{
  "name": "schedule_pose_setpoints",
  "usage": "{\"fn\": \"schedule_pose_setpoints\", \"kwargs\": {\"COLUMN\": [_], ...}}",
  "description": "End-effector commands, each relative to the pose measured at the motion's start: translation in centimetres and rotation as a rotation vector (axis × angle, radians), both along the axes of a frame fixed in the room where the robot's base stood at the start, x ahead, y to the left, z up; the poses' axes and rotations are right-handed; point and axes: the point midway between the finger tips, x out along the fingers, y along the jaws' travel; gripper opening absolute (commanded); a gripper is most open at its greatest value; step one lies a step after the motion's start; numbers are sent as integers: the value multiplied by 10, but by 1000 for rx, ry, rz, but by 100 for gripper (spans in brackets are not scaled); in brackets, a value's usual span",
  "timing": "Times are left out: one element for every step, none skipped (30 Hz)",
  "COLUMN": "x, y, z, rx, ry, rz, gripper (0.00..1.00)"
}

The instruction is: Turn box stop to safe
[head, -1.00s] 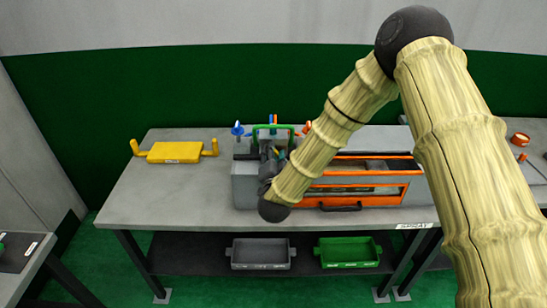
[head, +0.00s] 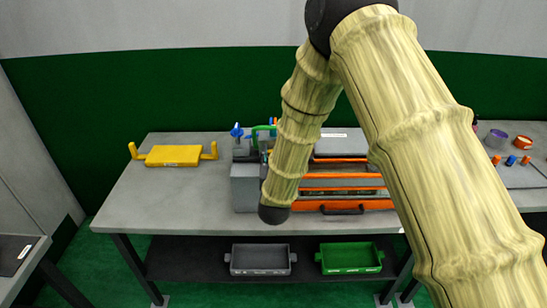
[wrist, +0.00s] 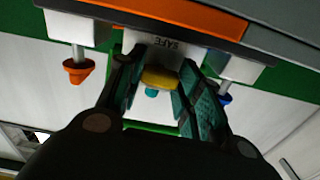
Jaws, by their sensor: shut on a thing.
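A yellow piece (wrist: 158,78), which I take to be the box stop, sits just below a label reading SAFE (wrist: 167,42), upside down in the wrist view. A small teal tip (wrist: 151,93) shows under it. My gripper (wrist: 157,70) has a dark finger on each side of the yellow piece and is shut on it. In the head view my arm hides the gripper and this piece. The grey box (head: 245,187) with its orange-framed front (head: 343,204) stands on the table, partly behind my arm.
An orange knob (wrist: 78,72) and a blue knob (wrist: 223,98) flank the fingers. A yellow two-handled block (head: 174,155) lies left on the grey table (head: 165,195). Grey (head: 261,246) and green (head: 349,246) trays sit below. Several small items stand at right.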

Motion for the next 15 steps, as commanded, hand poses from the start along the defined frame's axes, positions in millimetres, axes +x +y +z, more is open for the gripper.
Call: {"fn": "schedule_pose_setpoints", "kwargs": {"x": [-1, -1, -1, -1, -1, -1, -1, -1, -1, -1, -1, -1, -1, -1, -1], "y": [0, 0, 0, 0, 0, 0, 0, 0, 0, 0, 0, 0, 0, 0, 0], "z": [-2, -2, -2, -2, -2, -2, -2, -2, -2, -2, -2, -2, -2, -2, -2], "rx": [-17, -26, -35, -42, -48, -54, -58, -61, -64, -65, -66, -67, -67, -67, -67], "ry": [3, 3, 3, 4, 4, 4, 4, 4, 4, 4, 4, 4, 4, 4, 4], "rz": [1, 1, 1, 1, 1, 1, 0, 0, 0, 0, 0, 0, 0, 0, 0], "gripper": [12, 12, 12, 12, 12, 12, 12, 12, 12, 12, 12, 12, 12, 12, 12]}}
